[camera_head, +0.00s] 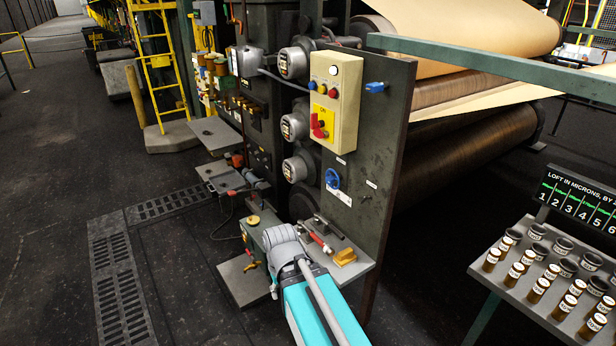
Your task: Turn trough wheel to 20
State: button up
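A small blue handwheel (333,178) sits low on the dark upright panel (376,150), above a white scale plate (339,196). It looks like the trough wheel, but its label and the scale's numbers are too small to read. My teal and grey arm reaches up from the bottom middle, its grey joint below and left of the handwheel. The arm stays apart from the wheel in the picture. I cannot make out my gripper's fingers; they are out of sight behind or beyond the arm.
A cream control box (336,95) with buttons and a red switch juts from the panel above the wheel. A blue fitting (375,87) is at upper right. A grey shelf (350,270) with a red-handled tool sticks out below. A jar-covered table (540,310) stands at right.

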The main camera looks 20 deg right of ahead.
aim_at(330, 180)
jog(key=z, duration=0.15)
jog(key=i, duration=0.95)
jog(key=z, duration=0.65)
